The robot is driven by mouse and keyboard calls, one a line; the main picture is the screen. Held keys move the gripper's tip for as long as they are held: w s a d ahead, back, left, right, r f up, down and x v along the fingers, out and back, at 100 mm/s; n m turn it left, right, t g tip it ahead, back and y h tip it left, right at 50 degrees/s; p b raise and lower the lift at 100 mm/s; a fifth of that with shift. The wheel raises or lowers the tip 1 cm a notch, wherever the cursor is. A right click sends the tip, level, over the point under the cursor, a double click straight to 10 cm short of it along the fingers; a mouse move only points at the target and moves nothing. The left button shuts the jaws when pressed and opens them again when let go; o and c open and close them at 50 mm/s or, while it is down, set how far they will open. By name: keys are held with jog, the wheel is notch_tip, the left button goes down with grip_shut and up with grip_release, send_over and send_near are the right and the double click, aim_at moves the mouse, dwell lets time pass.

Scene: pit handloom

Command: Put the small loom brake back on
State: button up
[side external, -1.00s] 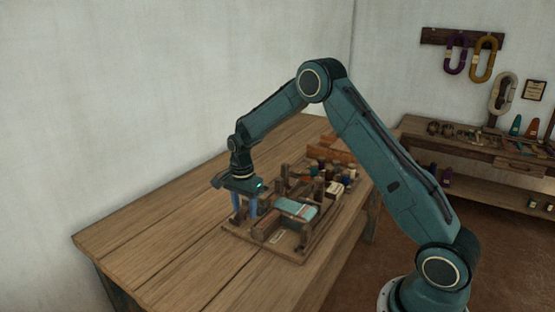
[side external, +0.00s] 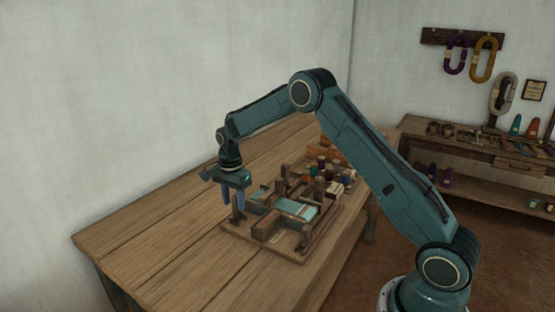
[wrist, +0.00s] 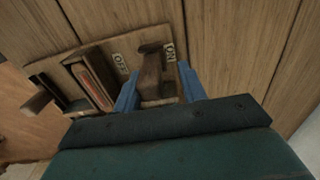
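The brake lever (wrist: 151,68) is a dark wooden upright with a wider top. In the wrist view it stands between the ON label (wrist: 168,52) and the OFF label (wrist: 120,64); which one it rests toward I cannot tell. In the side view the wooden post (side external: 238,212) stands at the left corner of the small loom (side external: 298,208). My gripper (wrist: 160,88) has its two blue fingers apart, one on each side of the lever. In the side view my gripper (side external: 233,196) is just above the post, and the fingers do not appear closed on it.
The loom's base board (side external: 290,254) lies on the wooden table (side external: 170,240). Spools (side external: 325,166) and wooden posts crowd its far side. The table to the left is clear. A shelf bench (side external: 480,145) stands at the back right.

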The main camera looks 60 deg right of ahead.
jog(key=shift+s, duration=0.35)
dwell(0.7)
jog(key=shift+o, duration=0.8)
jog(key=shift+r, duration=0.1)
jog(key=shift+r, duration=3.2)
